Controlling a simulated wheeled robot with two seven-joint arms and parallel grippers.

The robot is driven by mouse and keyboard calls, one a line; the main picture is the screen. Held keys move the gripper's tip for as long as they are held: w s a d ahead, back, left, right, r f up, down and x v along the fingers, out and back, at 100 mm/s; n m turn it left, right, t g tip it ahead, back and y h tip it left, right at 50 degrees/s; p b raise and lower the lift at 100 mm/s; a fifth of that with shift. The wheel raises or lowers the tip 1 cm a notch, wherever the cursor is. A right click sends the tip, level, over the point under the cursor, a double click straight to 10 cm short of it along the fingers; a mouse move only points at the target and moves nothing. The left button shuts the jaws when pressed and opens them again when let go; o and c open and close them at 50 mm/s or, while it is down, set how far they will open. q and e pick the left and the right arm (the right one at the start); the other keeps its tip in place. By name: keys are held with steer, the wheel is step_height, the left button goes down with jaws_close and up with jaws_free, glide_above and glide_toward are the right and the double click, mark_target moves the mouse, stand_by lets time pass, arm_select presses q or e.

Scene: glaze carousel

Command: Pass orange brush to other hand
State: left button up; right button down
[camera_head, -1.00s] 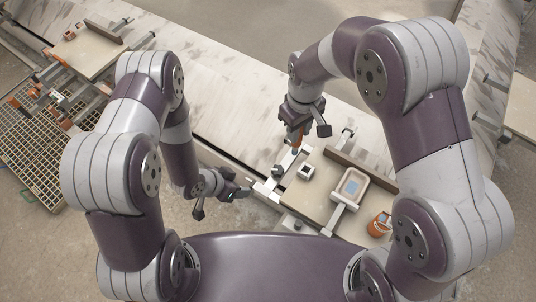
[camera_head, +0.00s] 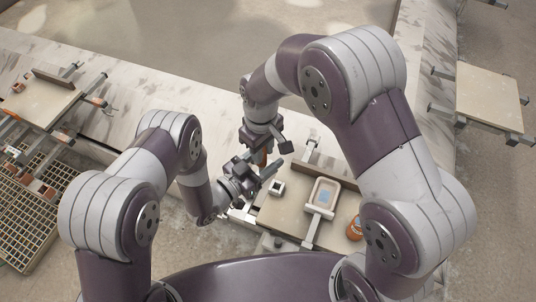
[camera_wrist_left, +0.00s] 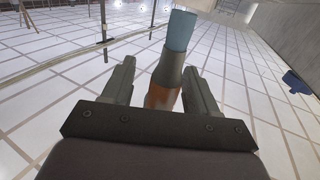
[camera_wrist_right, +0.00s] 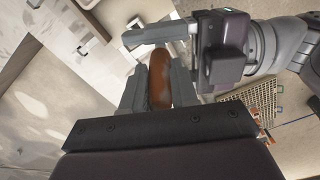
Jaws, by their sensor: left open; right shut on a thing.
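The orange brush has an orange handle (camera_wrist_right: 159,78), a grey collar and a blue end (camera_wrist_left: 180,30). My right gripper (camera_wrist_right: 160,85) is shut on the orange handle and holds the brush above the work board. My left gripper (camera_wrist_left: 160,85) is open, with its two fingers on either side of the brush near the grey collar and handle; I cannot tell whether they touch it. In the head view, the left gripper (camera_head: 262,178) is close below the right gripper (camera_head: 262,140), and only a bit of orange shows between them.
Below is a board (camera_head: 285,218) with a small white square holder (camera_head: 277,188) and a tray with a blue patch (camera_head: 323,194). An orange pot (camera_head: 355,228) stands at its right. A metal grating (camera_head: 30,220) lies at the far left.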

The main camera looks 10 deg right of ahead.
arm_select(q)
steer(key=shift+x, duration=0.8)
steer(key=c, duration=1)
steer(key=shift+c, duration=0.2)
arm_select(e)
steer(key=c, duration=0.8)
jaws_free()
